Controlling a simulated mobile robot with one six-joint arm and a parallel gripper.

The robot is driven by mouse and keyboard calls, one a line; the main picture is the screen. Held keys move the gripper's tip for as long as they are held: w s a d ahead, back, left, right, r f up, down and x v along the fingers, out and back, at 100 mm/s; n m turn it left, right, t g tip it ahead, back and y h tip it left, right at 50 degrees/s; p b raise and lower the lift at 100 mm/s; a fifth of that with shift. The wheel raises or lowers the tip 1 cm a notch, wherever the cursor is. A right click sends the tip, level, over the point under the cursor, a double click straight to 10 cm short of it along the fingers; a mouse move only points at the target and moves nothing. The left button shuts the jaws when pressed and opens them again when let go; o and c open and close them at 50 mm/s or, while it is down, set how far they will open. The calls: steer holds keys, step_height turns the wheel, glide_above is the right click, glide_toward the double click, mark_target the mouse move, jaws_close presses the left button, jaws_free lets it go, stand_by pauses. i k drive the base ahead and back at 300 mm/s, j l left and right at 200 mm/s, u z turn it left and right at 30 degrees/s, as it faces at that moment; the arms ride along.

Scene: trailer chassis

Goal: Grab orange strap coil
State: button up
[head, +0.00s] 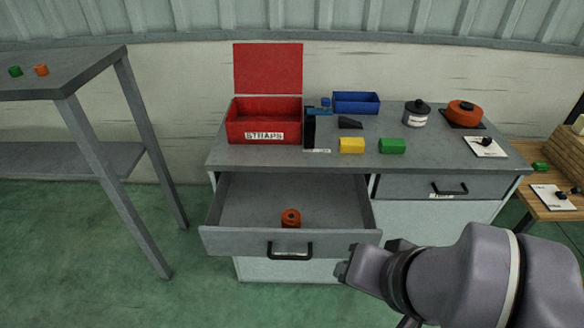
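The orange strap coil (291,218) lies in the open left drawer (250,202) of the grey workbench, near the drawer's front panel. It is small and round with a dark centre. My arm reaches in from the lower right. My gripper (345,270) is at the left end of the arm, in front of and to the right of the drawer handle, apart from the coil. Its fingers are mostly hidden by the arm's own links, so its opening does not show.
A red box (263,122) labelled STRAPS stands open on the bench (300,158). Yellow (351,146) and green (392,146) blocks, a blue bin (356,103) and an orange round item (464,111) share the top. The right drawer (420,187) is shut. A grey table (75,75) stands left.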

mark_target(291, 218)
steer(key=i+j, duration=0.8)
steer(key=i+l+z, duration=0.05)
steer(key=i, duration=0.1)
